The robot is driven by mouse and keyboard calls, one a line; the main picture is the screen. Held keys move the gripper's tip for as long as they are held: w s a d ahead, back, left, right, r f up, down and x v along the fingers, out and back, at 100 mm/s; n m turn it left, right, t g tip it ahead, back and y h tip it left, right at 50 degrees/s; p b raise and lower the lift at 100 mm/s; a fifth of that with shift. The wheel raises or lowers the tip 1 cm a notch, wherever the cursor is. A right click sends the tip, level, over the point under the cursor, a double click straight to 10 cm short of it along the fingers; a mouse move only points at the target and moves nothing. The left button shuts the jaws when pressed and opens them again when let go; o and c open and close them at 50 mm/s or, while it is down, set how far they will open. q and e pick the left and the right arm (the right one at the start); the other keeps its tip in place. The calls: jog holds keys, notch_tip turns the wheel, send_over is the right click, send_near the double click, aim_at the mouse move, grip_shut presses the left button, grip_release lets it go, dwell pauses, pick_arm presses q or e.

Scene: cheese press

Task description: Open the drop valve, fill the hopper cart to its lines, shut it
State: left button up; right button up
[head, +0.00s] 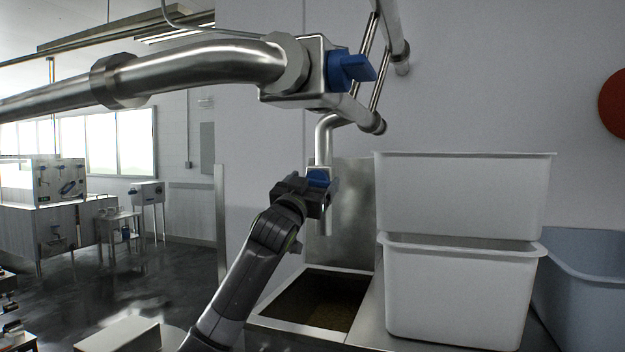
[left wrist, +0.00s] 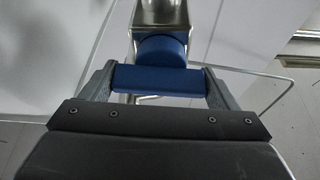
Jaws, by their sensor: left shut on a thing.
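The drop valve's blue handle (head: 318,177) sits on a steel pipe (head: 324,138) that bends downward, with its open outlet (head: 325,222) below. My left gripper (head: 306,191) is at the valve, shut on the blue handle. In the left wrist view, the blue handle (left wrist: 158,80) lies crosswise between the two grey fingers of my left gripper (left wrist: 158,72). Below the outlet is a steel hopper (head: 296,328) with brownish matter (head: 332,312) low inside. No fill lines can be made out, and no stream shows under the outlet. My right gripper is not in view.
A large pipe with another blue valve handle (head: 350,69) crosses above my left arm. Two stacked white tubs (head: 455,290) stand right of the hopper, with a blue-grey tub (head: 585,285) beyond. Open floor (head: 185,270) lies at the left.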

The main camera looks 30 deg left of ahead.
pick_arm(q)
jog(key=m+h+p, duration=0.1)
jog(key=m+p, duration=0.2)
jog(key=m+h+p, duration=0.1)
jog(key=m, duration=0.1)
jog(key=shift+r+h+p, duration=0.25)
jog(key=shift+h+p, duration=0.05)
jog(key=shift+f+m+h+p, duration=0.2)
jog(key=shift+m+h+p, duration=0.55)
jog(key=shift+m, duration=0.65)
jog(key=o, duration=0.9)
jog(key=shift+s+f+b, duration=0.3)
jog(key=shift+s+b, duration=0.1)
jog(key=shift+b, duration=0.15)
jog(key=b+v, duration=1.3)
jog(key=v, duration=0.3)
jog(key=shift+s+r+b, duration=0.3)
jog(key=shift+s, duration=0.1)
